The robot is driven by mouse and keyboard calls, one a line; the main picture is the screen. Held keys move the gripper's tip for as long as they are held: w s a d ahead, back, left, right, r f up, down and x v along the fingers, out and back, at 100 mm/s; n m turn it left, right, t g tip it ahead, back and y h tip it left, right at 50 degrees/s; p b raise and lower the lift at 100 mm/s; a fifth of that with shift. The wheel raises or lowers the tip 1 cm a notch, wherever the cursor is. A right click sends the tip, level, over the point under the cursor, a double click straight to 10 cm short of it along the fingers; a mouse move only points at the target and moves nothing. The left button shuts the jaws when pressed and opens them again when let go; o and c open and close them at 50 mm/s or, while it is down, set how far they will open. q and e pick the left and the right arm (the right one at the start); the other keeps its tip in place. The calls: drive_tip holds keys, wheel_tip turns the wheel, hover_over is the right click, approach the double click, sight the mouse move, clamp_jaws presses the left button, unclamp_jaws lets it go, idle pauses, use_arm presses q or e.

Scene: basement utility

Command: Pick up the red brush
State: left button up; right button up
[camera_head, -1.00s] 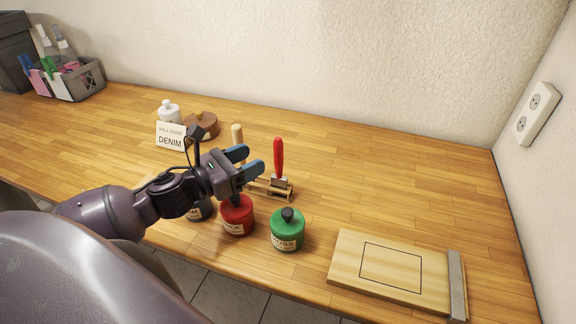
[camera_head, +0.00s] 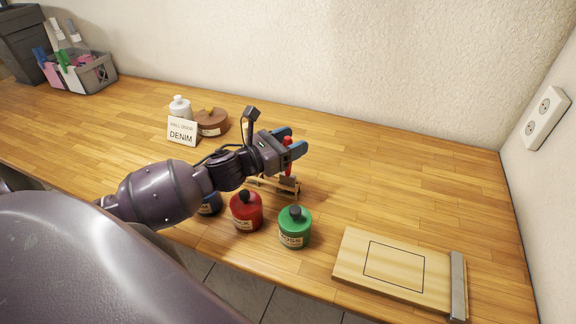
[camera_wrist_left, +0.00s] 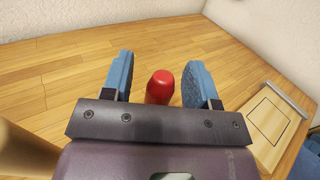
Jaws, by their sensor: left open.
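The red brush (camera_head: 288,172) stands upright in a small wooden rack (camera_head: 262,187), handle up. My left gripper (camera_head: 292,144) is open at the top of its handle, and the arm and fingers hide part of it in the head view. In the left wrist view, the rounded red handle end (camera_wrist_left: 160,87) shows between the two blue fingertips (camera_wrist_left: 158,80), with gaps on both sides. A pale wooden handle (camera_wrist_left: 22,150) shows at the lower left there. My right gripper is not in view.
A red jar (camera_head: 246,212), a green jar (camera_head: 295,228) and a dark jar (camera_head: 210,203) stand in front of the rack. A DENIM card (camera_head: 182,131) stands behind left. A wooden board (camera_head: 350,255) lies at right.

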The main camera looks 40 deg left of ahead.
use_arm(q)
drive_tip(key=shift+w+d, duration=0.15)
drive_tip(key=shift+w, duration=0.25)
clamp_jaws()
